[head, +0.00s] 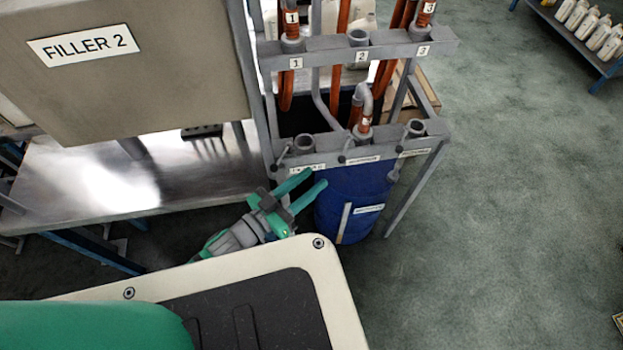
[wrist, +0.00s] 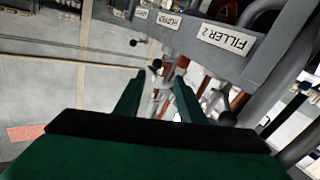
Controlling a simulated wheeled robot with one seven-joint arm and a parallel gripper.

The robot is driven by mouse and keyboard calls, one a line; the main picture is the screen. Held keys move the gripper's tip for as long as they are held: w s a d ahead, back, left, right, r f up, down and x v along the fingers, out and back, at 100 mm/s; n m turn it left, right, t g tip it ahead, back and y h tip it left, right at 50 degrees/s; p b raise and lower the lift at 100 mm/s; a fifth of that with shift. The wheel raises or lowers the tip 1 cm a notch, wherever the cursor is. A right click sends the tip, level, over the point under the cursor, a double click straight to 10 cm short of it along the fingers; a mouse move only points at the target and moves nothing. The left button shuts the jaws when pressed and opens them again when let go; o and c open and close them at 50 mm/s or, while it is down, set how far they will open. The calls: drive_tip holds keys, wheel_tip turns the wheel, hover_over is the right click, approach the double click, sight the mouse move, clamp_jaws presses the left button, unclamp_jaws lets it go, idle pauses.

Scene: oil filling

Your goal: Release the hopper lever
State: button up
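My gripper (head: 317,177) has green fingers, which are spread apart with nothing held between them. It is in front of the grey rack bar, above the blue drum (head: 352,205). Small levers with dark knobs hang from the bar. The middle lever (head: 344,157) is by the middle label, which looks like "HOPPER" but is too small to read surely. In the wrist view, a dark lever knob (wrist: 157,64) shows just beyond the gap between the fingertips (wrist: 158,78), apart from both fingers. Its lower part is partly hidden.
The grey rack (head: 290,160) holds numbered orange pipes. The "FILLER 2" machine (head: 140,110) and its metal table (head: 90,175) stand to the left. A shelf with white bottles (head: 590,35) is far right.

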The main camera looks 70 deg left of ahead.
drive_tip(key=shift+w, duration=0.1)
drive_tip(key=c, duration=0.7)
drive_tip(key=w+d+n+t+y, duration=0.1)
drive_tip(key=n, duration=0.1)
drive_tip(key=w+n+t+y, duration=0.1)
drive_tip(key=w+n, duration=0.1)
drive_tip(key=w+d+n+t+y, duration=0.1)
drive_tip(key=w+n, duration=0.1)
drive_tip(key=n, duration=0.1)
drive_tip(key=shift+w+d+r, duration=0.1)
drive_tip(key=shift+d+r, duration=0.1)
drive_tip(key=shift+d, duration=0.1)
clamp_jaws()
drive_tip(key=w+d+f+m+g+y, duration=0.3)
drive_tip(key=w+m+g, duration=0.4)
drive_tip(key=m+g, duration=0.7)
drive_tip(key=w+d+f+m+g+y, duration=0.1)
drive_tip(key=w+d+m+g+y, duration=0.2)
drive_tip(key=w+d+m+g, duration=0.75)
drive_tip(key=s+a+r+g, duration=0.1)
drive_tip(key=s+a+g, duration=0.1)
drive_tip(key=s+a, duration=0.3)
drive_tip(key=s+a+r+m+g, duration=0.1)
drive_tip(key=s+a+g, duration=0.2)
drive_tip(key=a, duration=0.8)
drive_tip(key=shift+s+a+r+g, duration=0.3)
drive_tip(key=shift+s+a+g, duration=0.1)
drive_tip(key=shift+s, duration=0.65)
